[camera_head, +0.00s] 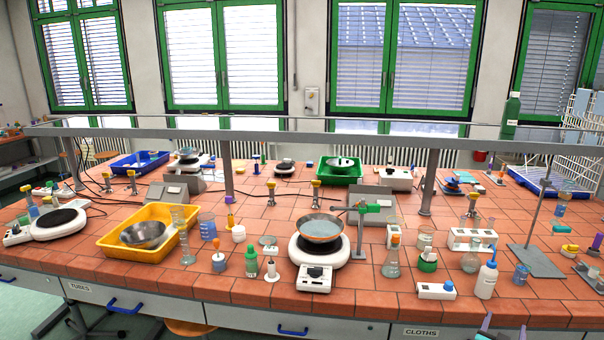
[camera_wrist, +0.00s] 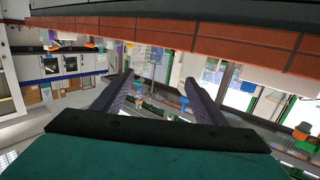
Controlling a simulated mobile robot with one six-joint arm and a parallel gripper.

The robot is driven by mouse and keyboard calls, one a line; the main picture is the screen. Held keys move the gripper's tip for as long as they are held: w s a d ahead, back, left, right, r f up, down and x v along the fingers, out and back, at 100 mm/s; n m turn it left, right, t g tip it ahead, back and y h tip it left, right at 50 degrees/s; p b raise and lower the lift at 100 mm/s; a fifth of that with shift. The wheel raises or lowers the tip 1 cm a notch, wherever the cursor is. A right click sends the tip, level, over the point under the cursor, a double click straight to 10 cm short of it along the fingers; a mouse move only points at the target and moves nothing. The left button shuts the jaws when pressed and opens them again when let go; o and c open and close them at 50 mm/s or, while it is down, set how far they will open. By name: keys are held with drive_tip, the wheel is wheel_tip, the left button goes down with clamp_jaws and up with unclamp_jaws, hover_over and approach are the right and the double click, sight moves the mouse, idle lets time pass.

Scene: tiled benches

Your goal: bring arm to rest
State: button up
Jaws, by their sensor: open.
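My gripper (camera_wrist: 160,90) shows in the wrist view with its two dark fingers spread apart and nothing between them. In the head view, a small part of my gripper (camera_head: 498,328) shows at the bottom edge, right of centre, in front of the bench's near edge. The rest of my arm is out of the head view. In the wrist view the tiled bench edge (camera_wrist: 200,42) runs across the top, apart from the fingers.
The tiled bench (camera_head: 385,292) is crowded. A hotplate (camera_head: 318,277) carries a pan (camera_head: 320,228). A white wash bottle (camera_head: 486,280) and a white device (camera_head: 436,291) stand near the front edge, close to my gripper in the picture.

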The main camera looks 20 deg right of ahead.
drive_tip(key=w+a+f+n+y+b, duration=0.25)
drive_tip(key=w+a+f+y, duration=0.35)
drive_tip(key=w+a+f, duration=0.9)
drive_tip(key=w+a+f+n+g+y+b, duration=0.15)
drive_tip(key=a+f+n+y, duration=0.35)
drive_tip(key=a+f, duration=1.35)
drive_tip(key=s+a+f+n+g+y+b, duration=0.1)
drive_tip(key=s+a+f+g+y, duration=0.2)
drive_tip(key=a, duration=0.8)
drive_tip(key=s+a+f+n+g+y+b, duration=0.1)
drive_tip(key=s+a+f+g, duration=0.3)
drive_tip(key=a, duration=0.7)
drive_tip(key=s+a+f+n+g, duration=0.1)
drive_tip(key=s+a+g, duration=0.1)
drive_tip(key=s+a, duration=0.4)
drive_tip(key=s+a+f+n+g+b, duration=0.1)
drive_tip(key=s+a+f+n+g, duration=0.1)
drive_tip(key=s+a, duration=0.4)
drive_tip(key=shift+s+f, duration=0.15)
drive_tip(key=shift+s, duration=0.95)
drive_tip(key=shift+n+g, duration=0.25)
